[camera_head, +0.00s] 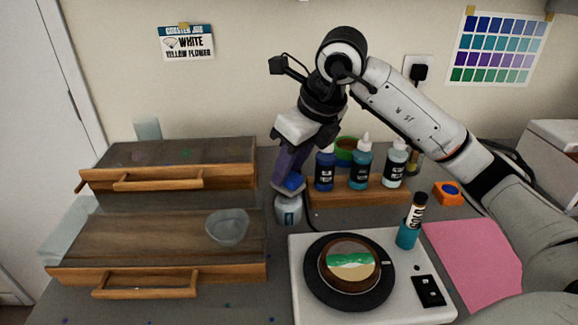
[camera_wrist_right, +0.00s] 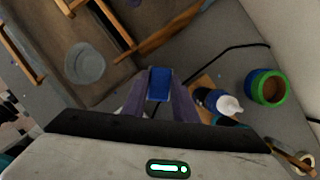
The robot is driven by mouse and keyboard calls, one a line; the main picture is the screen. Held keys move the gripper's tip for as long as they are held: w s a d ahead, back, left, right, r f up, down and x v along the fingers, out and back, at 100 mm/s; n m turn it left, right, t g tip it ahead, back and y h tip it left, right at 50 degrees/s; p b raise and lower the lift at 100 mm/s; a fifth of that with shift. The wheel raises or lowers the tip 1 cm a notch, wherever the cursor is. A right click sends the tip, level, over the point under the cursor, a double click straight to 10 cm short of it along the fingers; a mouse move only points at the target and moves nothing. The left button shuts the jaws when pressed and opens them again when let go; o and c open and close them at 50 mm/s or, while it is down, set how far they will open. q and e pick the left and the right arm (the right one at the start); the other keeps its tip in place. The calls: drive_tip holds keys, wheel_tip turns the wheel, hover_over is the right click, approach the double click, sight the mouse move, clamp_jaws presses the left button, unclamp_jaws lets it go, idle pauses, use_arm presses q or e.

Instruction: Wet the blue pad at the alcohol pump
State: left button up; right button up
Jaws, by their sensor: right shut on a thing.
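My right gripper (camera_head: 290,178) is shut on the blue pad (camera_head: 293,182), which sits between its fingertips. In the right wrist view the blue pad (camera_wrist_right: 159,84) shows between the two purple fingers. The alcohol pump (camera_head: 288,209) is a whitish, dark-labelled bottle on the counter directly below the pad. The pad is at or just over its top; I cannot tell whether they touch. In the right wrist view the pump is mostly hidden behind the gripper. My left gripper is not in view.
Blue, teal and pale bottles (camera_head: 360,167) stand on a wooden rack (camera_head: 372,196) right of the gripper. A scale (camera_head: 300,270) with a black turntable and round coaster is in front. Wooden drawers (camera_head: 180,272) and a clear cup (camera_head: 228,228) are left; a pink mat (camera_head: 470,262) lies right.

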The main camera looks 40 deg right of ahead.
drive_tip(key=shift+f+b, duration=0.7)
drive_tip(key=shift+f, duration=0.25)
idle(1.3)
drive_tip(key=shift+r, duration=0.15)
wheel_tip(320, 180, up, 7)
drive_tip(key=p, duration=0.5)
drive_tip(key=shift+p, duration=0.4)
idle(0.5)
